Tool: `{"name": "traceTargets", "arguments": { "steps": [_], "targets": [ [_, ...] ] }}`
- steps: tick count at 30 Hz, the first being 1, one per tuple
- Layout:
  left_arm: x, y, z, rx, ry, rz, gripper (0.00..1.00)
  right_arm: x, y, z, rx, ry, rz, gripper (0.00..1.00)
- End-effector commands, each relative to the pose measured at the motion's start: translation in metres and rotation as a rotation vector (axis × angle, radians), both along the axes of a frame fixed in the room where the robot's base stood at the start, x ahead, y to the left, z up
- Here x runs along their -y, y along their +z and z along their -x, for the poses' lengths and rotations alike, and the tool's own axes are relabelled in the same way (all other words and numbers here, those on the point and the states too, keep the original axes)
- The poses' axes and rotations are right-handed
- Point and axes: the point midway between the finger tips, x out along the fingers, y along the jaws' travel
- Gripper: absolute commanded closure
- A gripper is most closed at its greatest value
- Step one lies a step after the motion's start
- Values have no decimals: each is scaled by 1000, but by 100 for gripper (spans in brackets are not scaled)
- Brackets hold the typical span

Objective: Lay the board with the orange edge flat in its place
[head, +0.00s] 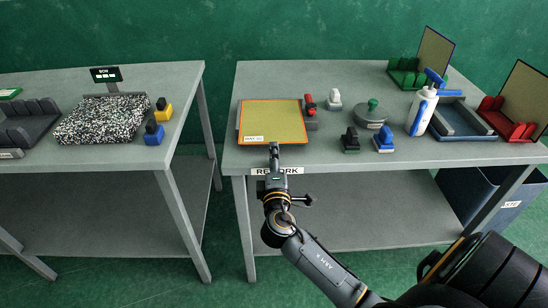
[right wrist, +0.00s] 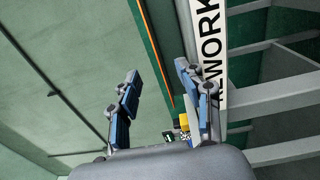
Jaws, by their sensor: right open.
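The board with the orange edge (head: 272,122) lies flat on the right-hand table, near its front left corner, with a white label at its lower left. My right gripper (head: 274,148) is at the table's front edge, right at the board's near edge. In the right wrist view my right gripper (right wrist: 158,85) is open, its two blue-padded fingers apart. A thin orange line of the board's edge (right wrist: 157,64) shows between the fingers in that view. I cannot tell whether the fingers touch the board. My left gripper is not in view.
A red-handled tool (head: 309,103), a round grey item with a green knob (head: 371,114), a white spray bottle (head: 422,108) and a grey tray (head: 461,121) stand right of the board. Green (head: 408,75) and red (head: 508,122) racks hold boards. A gap separates the left table (head: 180,85).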

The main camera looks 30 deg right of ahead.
Motion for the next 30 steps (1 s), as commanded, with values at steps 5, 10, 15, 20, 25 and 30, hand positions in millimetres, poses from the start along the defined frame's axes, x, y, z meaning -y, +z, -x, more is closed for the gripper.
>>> {"name": "traceTargets", "arguments": {
  "steps": [5, 10, 15, 20, 25, 30],
  "targets": [
    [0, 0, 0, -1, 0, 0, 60, -11, -2, 16, -4, 2, -3, 51],
    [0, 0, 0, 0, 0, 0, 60, -29, -2, 48, -2, 1, -4, 51],
    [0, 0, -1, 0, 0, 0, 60, -47, -2, 77, -2, 0, -2, 51],
    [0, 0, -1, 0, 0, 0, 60, -58, -2, 95, 1, 1, -1, 51],
    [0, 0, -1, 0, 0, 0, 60, -62, -1, 102, 3, 0, 2, 51],
    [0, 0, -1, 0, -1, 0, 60, -62, -1, 102, 3, 0, 2, 51]
  ]
}}
